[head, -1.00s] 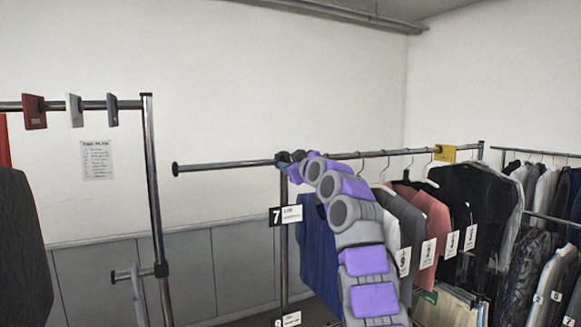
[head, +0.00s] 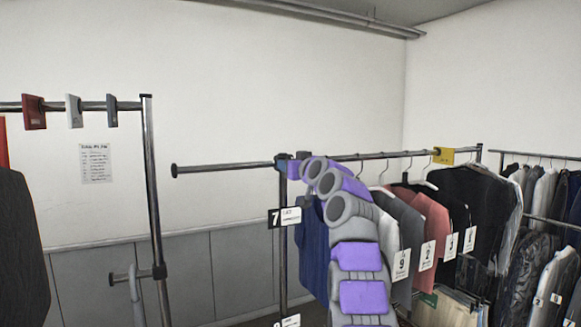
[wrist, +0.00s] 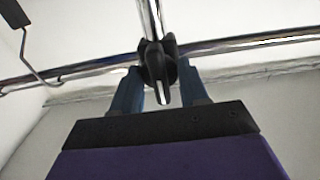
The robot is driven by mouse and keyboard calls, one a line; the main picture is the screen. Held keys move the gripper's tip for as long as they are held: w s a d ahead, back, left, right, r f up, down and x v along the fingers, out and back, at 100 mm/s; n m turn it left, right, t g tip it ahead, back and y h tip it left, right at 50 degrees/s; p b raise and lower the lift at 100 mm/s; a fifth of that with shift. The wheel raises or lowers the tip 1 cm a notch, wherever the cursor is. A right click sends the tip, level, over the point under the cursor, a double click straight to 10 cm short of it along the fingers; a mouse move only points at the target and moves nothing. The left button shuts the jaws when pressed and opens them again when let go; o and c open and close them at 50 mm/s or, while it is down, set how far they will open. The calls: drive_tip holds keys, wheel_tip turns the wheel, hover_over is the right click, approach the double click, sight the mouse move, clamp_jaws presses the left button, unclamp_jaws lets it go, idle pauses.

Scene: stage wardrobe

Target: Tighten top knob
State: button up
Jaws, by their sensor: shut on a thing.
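The top knob (wrist: 157,62) is a black knob on the clamp where the chrome upright meets the horizontal rail. In the wrist view it sits between the two blue fingers of my gripper (wrist: 160,78), which is shut on it from both sides. A short metal stub (wrist: 162,93) points from the joint toward my palm. In the head view my gripper (head: 286,163) is at the top of the upright (head: 283,250), and my purple and grey arm reaches up to it. The knob itself is mostly hidden there by the fingers and wrist.
Hanging clothes (head: 430,210) with number tags fill the rail right of my arm. A bare rail end (head: 215,168) sticks out left of the joint. Another rack post (head: 153,190) stands farther left, with open space between. A number 7 sign (head: 285,216) hangs below the joint.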

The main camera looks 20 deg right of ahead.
drive_tip(key=shift+r, duration=0.2)
idle(0.3)
drive_tip(key=o, duration=1)
drive_tip(key=shift+w+d, duration=0.15)
drive_tip(key=shift+f, duration=0.1)
drive_tip(key=s+b, duration=1.2)
drive_tip(key=s, duration=0.5)
drive_tip(key=shift+s+d+b, duration=0.2)
drive_tip(key=shift+d+b, duration=0.2)
